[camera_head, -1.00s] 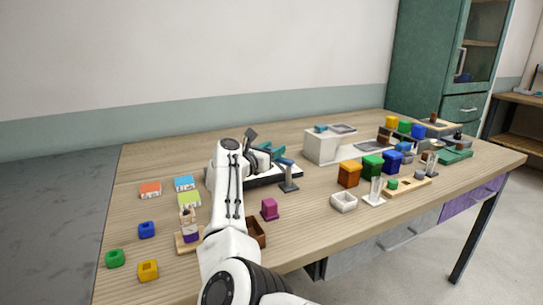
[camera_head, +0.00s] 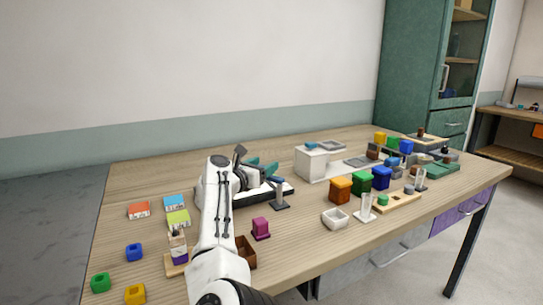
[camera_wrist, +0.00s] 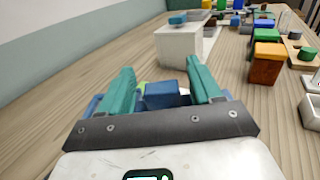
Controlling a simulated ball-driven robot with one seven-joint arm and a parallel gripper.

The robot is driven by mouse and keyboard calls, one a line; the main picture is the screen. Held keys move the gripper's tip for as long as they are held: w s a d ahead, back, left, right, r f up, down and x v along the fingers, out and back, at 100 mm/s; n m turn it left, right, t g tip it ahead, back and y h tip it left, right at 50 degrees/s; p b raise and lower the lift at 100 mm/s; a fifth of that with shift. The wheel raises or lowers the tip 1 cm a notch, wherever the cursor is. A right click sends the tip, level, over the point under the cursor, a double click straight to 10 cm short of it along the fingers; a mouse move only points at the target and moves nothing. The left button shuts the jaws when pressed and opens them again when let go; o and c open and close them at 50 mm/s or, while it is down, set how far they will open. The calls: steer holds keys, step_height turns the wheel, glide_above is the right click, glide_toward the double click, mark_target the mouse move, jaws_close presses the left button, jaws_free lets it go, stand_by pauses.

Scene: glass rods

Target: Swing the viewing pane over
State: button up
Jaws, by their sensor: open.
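My gripper (camera_head: 262,168) reaches over a long dark-and-white base (camera_head: 262,194) at the back middle of the table. In the wrist view its teal fingers (camera_wrist: 160,88) are apart. A blue block-like part (camera_wrist: 162,95) shows between and beyond them. I cannot tell whether the fingers touch it. In the head view a small blue part (camera_head: 277,180) shows just below the fingers, and a dark upright stand (camera_head: 280,196) stands at the base's front. I cannot make out for certain which part is the viewing pane; my arm and gripper hide part of the base.
A white box (camera_head: 318,164) stands to the right, with orange (camera_head: 340,189), green and blue bins in front. A clear upright piece (camera_head: 365,207) and a white tray (camera_head: 335,218) stand near the front edge. A magenta block (camera_head: 261,228) and brown box (camera_head: 246,251) lie beside my arm.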

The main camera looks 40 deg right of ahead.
step_height(320, 180, up, 3)
steer(key=shift+s, duration=0.1)
steer(key=s+a+r+p, duration=0.3)
steer(key=s+r, duration=0.6)
steer(key=s, duration=0.4)
steer(key=shift+a+r+p, duration=0.2)
steer(key=shift+a+p, duration=0.1)
steer(key=shift+a, duration=0.3)
steer(key=shift+s, duration=0.1)
